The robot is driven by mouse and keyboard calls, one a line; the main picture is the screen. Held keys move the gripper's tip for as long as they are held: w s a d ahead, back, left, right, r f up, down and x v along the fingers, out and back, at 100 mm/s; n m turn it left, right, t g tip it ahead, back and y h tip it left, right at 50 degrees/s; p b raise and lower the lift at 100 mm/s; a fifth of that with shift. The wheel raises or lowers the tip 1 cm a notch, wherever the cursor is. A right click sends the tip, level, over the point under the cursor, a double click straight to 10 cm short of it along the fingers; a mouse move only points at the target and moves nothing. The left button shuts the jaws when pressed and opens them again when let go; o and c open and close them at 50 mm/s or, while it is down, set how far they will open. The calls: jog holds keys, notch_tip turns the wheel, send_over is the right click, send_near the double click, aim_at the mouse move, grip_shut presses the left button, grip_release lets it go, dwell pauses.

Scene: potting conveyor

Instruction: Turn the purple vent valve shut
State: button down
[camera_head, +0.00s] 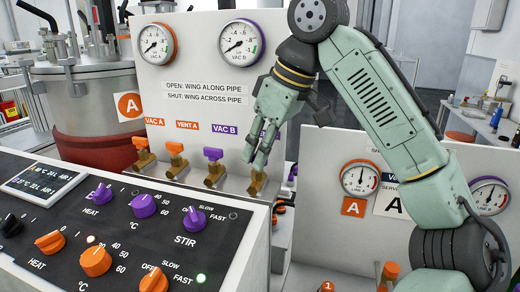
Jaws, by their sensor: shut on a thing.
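My gripper (257,158) reaches down in front of the white valve panel (190,60). It is shut on the purple vent valve, the rightmost in the row. The valve's brass body (257,184) shows just below the fingertips. My fingers cover most of its wing and its label, so I cannot tell whether the wing lies along or across the pipe. The purple VAC B valve (213,154) stands just left of my gripper, apart from it. The panel's printed sign (206,93) reads open for wing along pipe and shut for wing across pipe.
The orange VENT A valve (176,150) and VAC A valve (142,146) stand further left. A black control console (125,245) with purple and orange knobs fills the lower left. A second gauge panel (325,200) stands to the right, behind my arm.

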jog(key=shift+n+g, duration=0.4)
jog(key=shift+n, duration=0.6)
jog(key=c, duration=1.7)
grip_release()
jog(key=shift+w, duration=0.1)
jog(key=v, duration=1.2)
jog(key=shift+d+f, duration=0.1)
